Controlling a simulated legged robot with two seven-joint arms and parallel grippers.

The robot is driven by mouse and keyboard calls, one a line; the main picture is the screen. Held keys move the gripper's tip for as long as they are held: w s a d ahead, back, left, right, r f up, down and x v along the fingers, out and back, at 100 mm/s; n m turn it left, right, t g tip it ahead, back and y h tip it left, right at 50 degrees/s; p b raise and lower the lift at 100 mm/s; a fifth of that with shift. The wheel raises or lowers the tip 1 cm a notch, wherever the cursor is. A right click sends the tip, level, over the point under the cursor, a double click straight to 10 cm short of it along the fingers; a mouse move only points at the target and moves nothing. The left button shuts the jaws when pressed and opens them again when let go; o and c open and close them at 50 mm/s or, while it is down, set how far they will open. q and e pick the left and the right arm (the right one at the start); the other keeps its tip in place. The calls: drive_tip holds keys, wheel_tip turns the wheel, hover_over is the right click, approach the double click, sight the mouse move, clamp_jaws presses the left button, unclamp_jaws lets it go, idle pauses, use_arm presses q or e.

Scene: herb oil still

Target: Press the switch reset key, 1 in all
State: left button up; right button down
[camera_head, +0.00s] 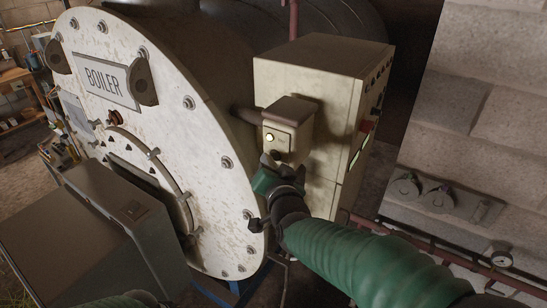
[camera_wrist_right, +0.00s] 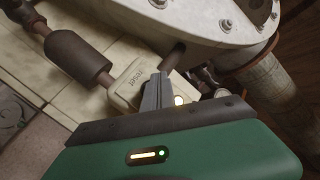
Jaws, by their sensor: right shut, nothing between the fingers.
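The switch box (camera_head: 290,118) is a small cream box on the side of the boiler's larger cabinet. In the right wrist view the box (camera_wrist_right: 128,92) shows a label that seems to read RESET, and the lamp (camera_wrist_right: 179,100) glows beside my fingers. My right gripper (camera_head: 269,161) is shut and empty, with its fingertips at the key's face. The fingers (camera_wrist_right: 157,92) hide the key in the wrist view, so I cannot tell whether they touch it. My left gripper is out of view.
The round boiler front (camera_head: 200,165) with its BOILER plate stands left of the box. The cream cabinet (camera_head: 318,75) is behind it. A grey box (camera_head: 95,235) fills the lower left. Block wall and gauges (camera_head: 501,258) are at right.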

drive_tip(key=shift+d, duration=0.1)
drive_tip(key=shift+s, duration=0.1)
idle(0.4)
drive_tip(key=shift+s, duration=0.7)
drive_tip(key=s+a, duration=0.1)
drive_tip(key=s, duration=0.1)
drive_tip(key=s+a+p, duration=0.1)
drive_tip(key=s+a, duration=0.1)
drive_tip(key=shift+a, duration=0.15)
